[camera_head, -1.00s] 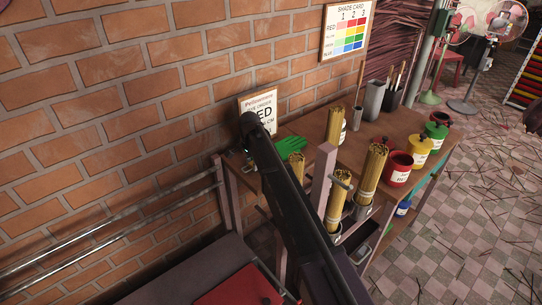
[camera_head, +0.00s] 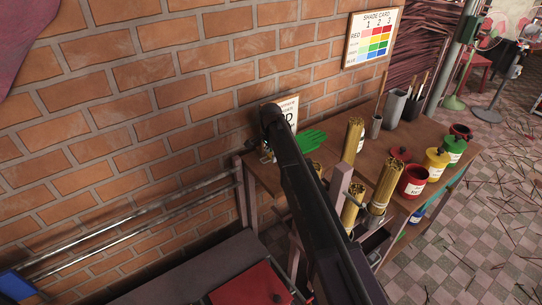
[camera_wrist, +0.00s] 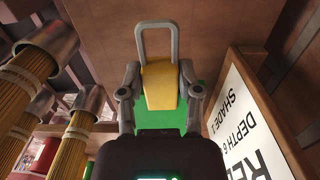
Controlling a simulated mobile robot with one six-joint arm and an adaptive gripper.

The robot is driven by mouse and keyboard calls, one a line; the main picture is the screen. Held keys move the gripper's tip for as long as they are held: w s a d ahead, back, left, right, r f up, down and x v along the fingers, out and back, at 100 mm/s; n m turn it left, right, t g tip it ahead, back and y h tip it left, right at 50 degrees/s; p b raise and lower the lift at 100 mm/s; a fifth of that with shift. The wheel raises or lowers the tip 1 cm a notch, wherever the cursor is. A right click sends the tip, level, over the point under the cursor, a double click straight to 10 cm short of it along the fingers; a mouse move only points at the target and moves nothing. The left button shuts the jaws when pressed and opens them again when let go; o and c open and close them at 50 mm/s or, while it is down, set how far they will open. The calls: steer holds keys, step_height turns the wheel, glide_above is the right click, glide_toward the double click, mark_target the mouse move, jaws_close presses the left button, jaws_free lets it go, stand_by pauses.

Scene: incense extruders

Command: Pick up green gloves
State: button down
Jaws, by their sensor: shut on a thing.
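The green gloves (camera_head: 312,139) lie on the wooden table by the brick wall, just right of my arm's end in the head view. Green also shows behind my gripper in the wrist view (camera_wrist: 203,92). My gripper (camera_wrist: 160,82) is shut on a yellow object (camera_wrist: 158,92) with a grey loop handle, which sits between its two fingers in front of the green. In the head view my arm hides most of the gripper and the held object. I cannot tell whether the held object touches the gloves.
A sign board (camera_head: 288,112) leans by the wall close to my gripper. Bundles of yellow sticks (camera_head: 354,139) in metal holders stand right of my arm. A red pot (camera_head: 412,181), yellow pot (camera_head: 436,163) and green pot (camera_head: 453,149) stand farther right.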

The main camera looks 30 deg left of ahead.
steer(key=shift+r+p, duration=1.35)
steer(key=shift+r, duration=0.45)
step_height(320, 180, up, 9)
steer(key=p, duration=0.9)
steer(key=shift+r+p, duration=0.5)
steer(key=shift+s, duration=0.6)
